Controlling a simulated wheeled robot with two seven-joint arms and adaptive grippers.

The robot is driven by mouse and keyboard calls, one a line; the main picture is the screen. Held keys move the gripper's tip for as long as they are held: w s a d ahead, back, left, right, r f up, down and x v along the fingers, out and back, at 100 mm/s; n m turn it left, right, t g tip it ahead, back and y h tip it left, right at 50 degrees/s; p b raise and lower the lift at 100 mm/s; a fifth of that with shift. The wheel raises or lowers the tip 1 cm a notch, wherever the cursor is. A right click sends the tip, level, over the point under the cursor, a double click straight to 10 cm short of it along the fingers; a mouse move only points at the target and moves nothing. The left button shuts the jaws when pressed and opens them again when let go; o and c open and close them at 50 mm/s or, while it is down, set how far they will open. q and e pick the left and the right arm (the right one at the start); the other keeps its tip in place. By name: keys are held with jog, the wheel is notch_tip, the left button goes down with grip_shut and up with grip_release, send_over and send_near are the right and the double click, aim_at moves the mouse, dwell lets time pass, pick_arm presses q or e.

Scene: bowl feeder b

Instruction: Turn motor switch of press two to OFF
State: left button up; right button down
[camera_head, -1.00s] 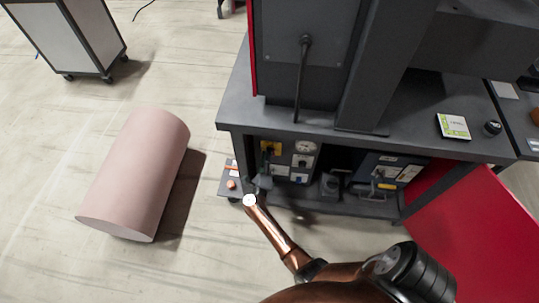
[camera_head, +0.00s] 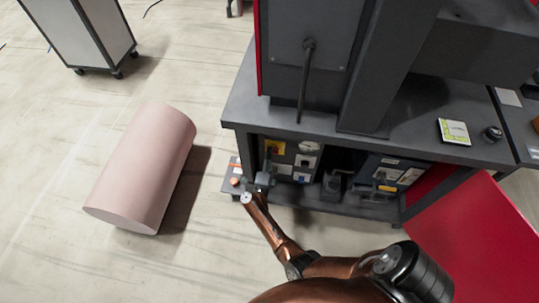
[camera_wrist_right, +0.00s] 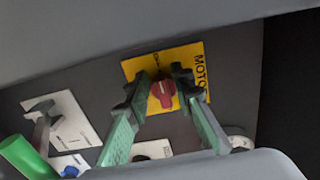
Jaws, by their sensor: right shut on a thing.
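The motor switch is a red rotary knob (camera_wrist_right: 162,94) on a yellow plate (camera_wrist_right: 190,58) with partly hidden lettering, "MOTO". In the right wrist view my right gripper (camera_wrist_right: 161,86) has one finger on each side of the knob and is shut on it. The knob's exact angle is hard to read. In the head view the yellow plate (camera_head: 275,147) is small, on the dark panel under the bench top. My right gripper (camera_head: 265,178) is in front of that panel, its fingertips too small to make out. My left gripper is not in view.
White plates (camera_wrist_right: 62,122) with other controls sit beside the switch, and a green cylinder (camera_wrist_right: 22,158) is at lower left. The bench top (camera_head: 400,140) overhangs the panel. A red panel (camera_head: 475,225) stands at right; a pink cylinder (camera_head: 145,165) lies on the floor at left.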

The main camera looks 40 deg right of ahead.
jog(key=shift+s+f, duration=0.1)
jog(key=c, duration=2)
grip_release()
